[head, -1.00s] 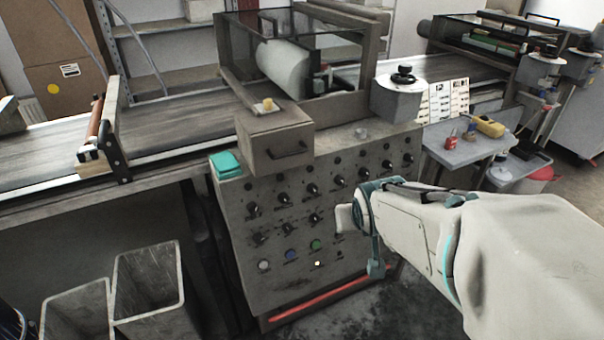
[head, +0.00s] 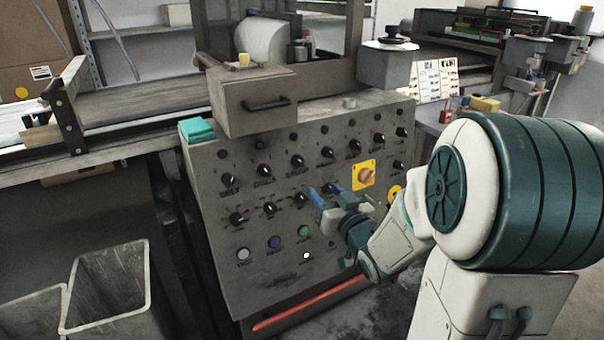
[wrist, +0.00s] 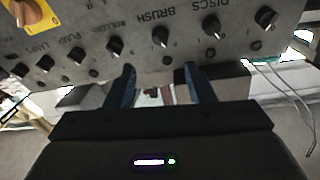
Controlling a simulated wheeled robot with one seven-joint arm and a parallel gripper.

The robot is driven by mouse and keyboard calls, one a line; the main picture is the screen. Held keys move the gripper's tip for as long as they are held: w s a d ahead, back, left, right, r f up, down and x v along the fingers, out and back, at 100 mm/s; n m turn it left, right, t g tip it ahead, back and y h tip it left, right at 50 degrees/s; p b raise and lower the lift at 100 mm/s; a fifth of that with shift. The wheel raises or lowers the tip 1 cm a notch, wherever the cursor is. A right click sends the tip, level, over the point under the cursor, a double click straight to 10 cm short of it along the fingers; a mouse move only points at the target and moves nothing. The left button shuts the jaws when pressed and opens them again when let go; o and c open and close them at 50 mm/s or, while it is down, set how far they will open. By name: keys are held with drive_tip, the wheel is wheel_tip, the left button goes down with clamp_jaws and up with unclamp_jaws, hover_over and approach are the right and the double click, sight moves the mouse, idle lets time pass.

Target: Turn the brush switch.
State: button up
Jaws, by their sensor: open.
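The brush switch (head: 297,160) is a black rotary knob in the upper row of the grey slanted control panel (head: 212,222). In the wrist view the brush switch (wrist: 160,36) has the word BRUSH printed beside it. It stands between the knobs labelled ROLLER (wrist: 115,45) and DISCS (wrist: 210,27). My gripper (head: 324,192) is open, with its blue fingers apart and nothing between them. In the head view it is below and slightly right of the brush switch. In the wrist view my gripper (wrist: 158,78) has its fingertips to either side of that knob's line, apart from it.
A lower row of knobs (head: 270,209) and coloured push buttons (head: 274,242) lie on the panel near my gripper. A yellow-plated switch (head: 364,175) is to the right. A grey box with a handle (head: 262,104) sits above the panel. Open bins (head: 107,285) stand lower left.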

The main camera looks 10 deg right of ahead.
sight(301, 165)
drive_tip(key=b+x, duration=0.2)
drive_tip(key=x, duration=1.1)
drive_tip(key=shift+a, duration=0.1)
drive_tip(key=c, duration=1)
